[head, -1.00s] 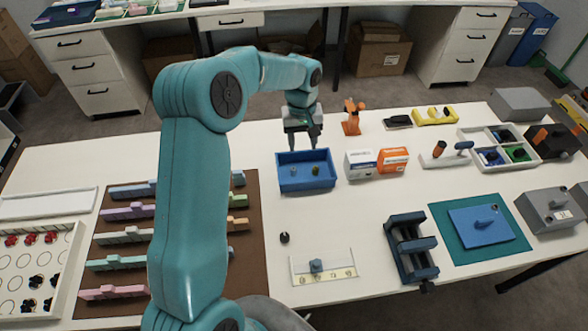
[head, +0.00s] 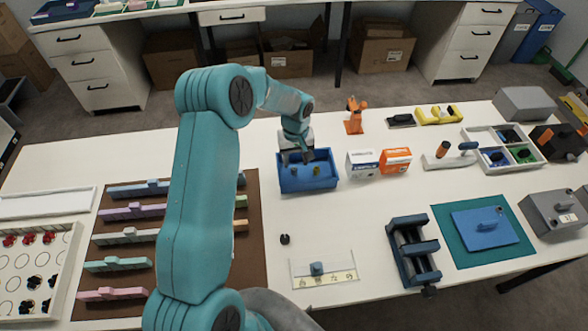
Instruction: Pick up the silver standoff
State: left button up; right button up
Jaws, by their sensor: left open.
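The silver standoff (head: 294,171) is a small greyish piece in the left part of the blue tray (head: 310,187). A small brass-coloured piece (head: 317,171) is beside it, to its right. My left gripper (head: 297,160) is open and points down over the left back part of the tray, close to the silver standoff. At this size I cannot tell whether the fingers touch it or how far above it they are. My right gripper does not show.
A white and an orange box (head: 394,161) stand right of the tray. An orange clamp-like tool (head: 354,116) stands behind them. A small black knob (head: 284,239) lies in front of the tray. The table between tray and knob is clear.

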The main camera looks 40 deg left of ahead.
aim_at(294, 168)
pick_arm(q)
jog(key=f, duration=0.1)
jog(key=f+p, duration=0.1)
jog(key=f, duration=0.2)
jog(key=shift+a+f, duration=0.25)
jog(key=shift+f, duration=0.1)
grip_shut()
jog(key=shift+r, duration=0.15)
